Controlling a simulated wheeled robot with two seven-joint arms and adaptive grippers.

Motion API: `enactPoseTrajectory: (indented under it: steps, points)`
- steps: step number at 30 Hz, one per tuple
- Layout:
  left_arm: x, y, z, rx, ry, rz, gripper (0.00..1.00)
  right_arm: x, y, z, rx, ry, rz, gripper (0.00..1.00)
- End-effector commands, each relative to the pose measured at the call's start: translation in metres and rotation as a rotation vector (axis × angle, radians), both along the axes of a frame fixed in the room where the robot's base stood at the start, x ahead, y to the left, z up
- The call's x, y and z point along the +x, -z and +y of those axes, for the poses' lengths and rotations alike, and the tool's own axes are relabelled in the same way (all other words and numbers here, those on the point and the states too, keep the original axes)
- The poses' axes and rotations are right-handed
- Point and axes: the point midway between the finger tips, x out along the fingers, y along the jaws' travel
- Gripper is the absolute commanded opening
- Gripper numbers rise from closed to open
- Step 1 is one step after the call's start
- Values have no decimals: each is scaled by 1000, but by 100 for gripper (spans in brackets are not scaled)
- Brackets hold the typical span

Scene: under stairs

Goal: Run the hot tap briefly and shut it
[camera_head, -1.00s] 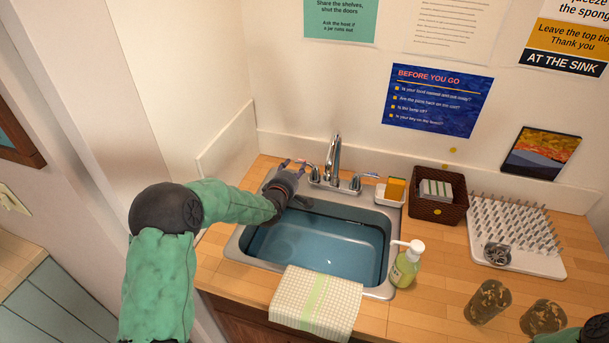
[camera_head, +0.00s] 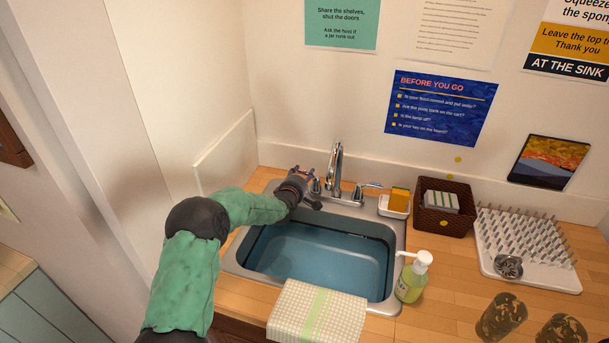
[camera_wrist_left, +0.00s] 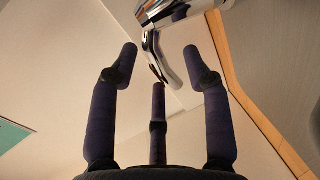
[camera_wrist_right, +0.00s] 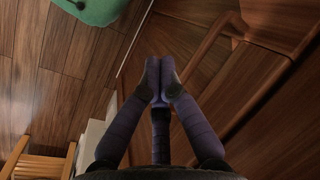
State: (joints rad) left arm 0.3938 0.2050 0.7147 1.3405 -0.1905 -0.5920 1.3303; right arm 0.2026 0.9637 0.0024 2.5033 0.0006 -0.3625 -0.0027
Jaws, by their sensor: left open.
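The chrome tap (camera_head: 336,165) stands behind the sink (camera_head: 232,258), with a right lever (camera_head: 371,185) and a left handle (camera_head: 316,187) partly hidden by my gripper. No stream of water shows under the spout. My left gripper (camera_head: 304,171) is open at the left handle. In the left wrist view a chrome lever (camera_wrist_left: 154,56) reaches down between its spread fingertips (camera_wrist_left: 160,49); I cannot tell whether they touch it. My right gripper (camera_wrist_right: 160,66) is out of the head view; its wrist view shows its fingertips together, with nothing visible between them.
A sponge (camera_head: 399,198) in a white dish, a brown basket (camera_head: 442,219) and a white drying rack (camera_head: 532,278) stand right of the tap. A soap bottle (camera_head: 412,278) and a cloth (camera_head: 316,316) are at the sink's front. Two patterned tumblers (camera_head: 501,315) stand front right.

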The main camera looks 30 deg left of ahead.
Motion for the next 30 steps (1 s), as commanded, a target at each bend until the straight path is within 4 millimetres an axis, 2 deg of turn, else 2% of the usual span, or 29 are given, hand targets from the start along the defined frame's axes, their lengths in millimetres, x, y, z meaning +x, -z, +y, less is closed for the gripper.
enactPoseTrajectory:
  steps: [6,17,18,21,23,30]
  points:
    - [17,4,4,0,0,0,49,0,4,0,0,0,0,0]
    - [21,4,5,0,0,0,49,0,4,0,0,0,0,0]
    - [21,4,5,0,0,0,43,0,4,0,0,0,0,0]
    - [21,4,5,0,0,0,15,0,4,0,0,0,0,0]
    - [21,4,5,0,0,0,0,0,4,0,0,0,0,0]
    - [20,4,5,-1,-2,0,0,0,4,0,0,0,0,0]
